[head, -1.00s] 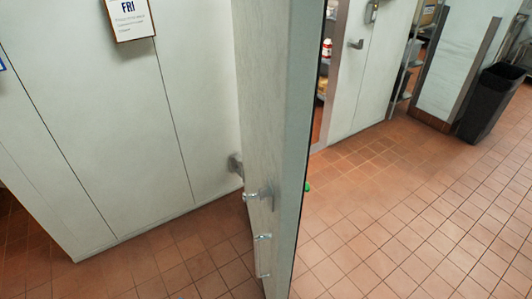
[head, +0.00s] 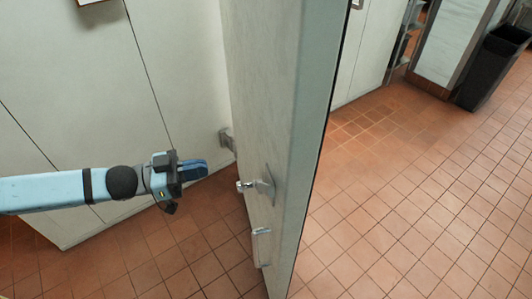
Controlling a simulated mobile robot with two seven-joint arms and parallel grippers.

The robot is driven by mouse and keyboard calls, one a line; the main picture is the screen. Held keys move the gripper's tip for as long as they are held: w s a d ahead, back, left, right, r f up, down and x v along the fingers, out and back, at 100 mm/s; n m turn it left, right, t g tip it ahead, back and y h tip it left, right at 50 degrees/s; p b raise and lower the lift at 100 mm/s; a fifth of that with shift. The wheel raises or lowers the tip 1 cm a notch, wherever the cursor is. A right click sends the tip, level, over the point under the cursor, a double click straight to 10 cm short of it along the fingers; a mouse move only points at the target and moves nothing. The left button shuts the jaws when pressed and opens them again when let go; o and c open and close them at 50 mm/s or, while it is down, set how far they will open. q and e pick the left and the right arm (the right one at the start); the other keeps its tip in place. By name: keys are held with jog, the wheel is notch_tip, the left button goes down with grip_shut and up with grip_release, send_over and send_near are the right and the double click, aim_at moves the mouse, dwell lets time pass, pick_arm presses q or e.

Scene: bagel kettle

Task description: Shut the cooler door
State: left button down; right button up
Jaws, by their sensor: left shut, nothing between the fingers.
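The cooler door (head: 285,90) stands wide open in the head view, seen nearly edge-on in the middle of the picture. Its handle hardware (head: 258,188) sticks out from the left face, with another metal fitting (head: 262,247) below it. My left gripper (head: 203,169) is shut and empty, reaching in from the left at about the height of the handle. It is a little left of the handle, with a visible gap between them. My right gripper is not in view.
A pale wall panel (head: 70,130) fills the left. Red tile floor (head: 400,200) lies open to the right of the door. A black bin (head: 492,68) stands at the upper right, and a metal shelf (head: 405,40) is behind.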

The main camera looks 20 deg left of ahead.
aim_at(269, 156)
pick_arm(q)
jog(key=p+x, duration=0.3)
jog(key=x, duration=0.9)
jog(key=shift+d+r, duration=0.1)
jog(key=shift+r, duration=0.05)
jog(key=shift+w+d, duration=0.35)
jog(key=shift+d, duration=0.15)
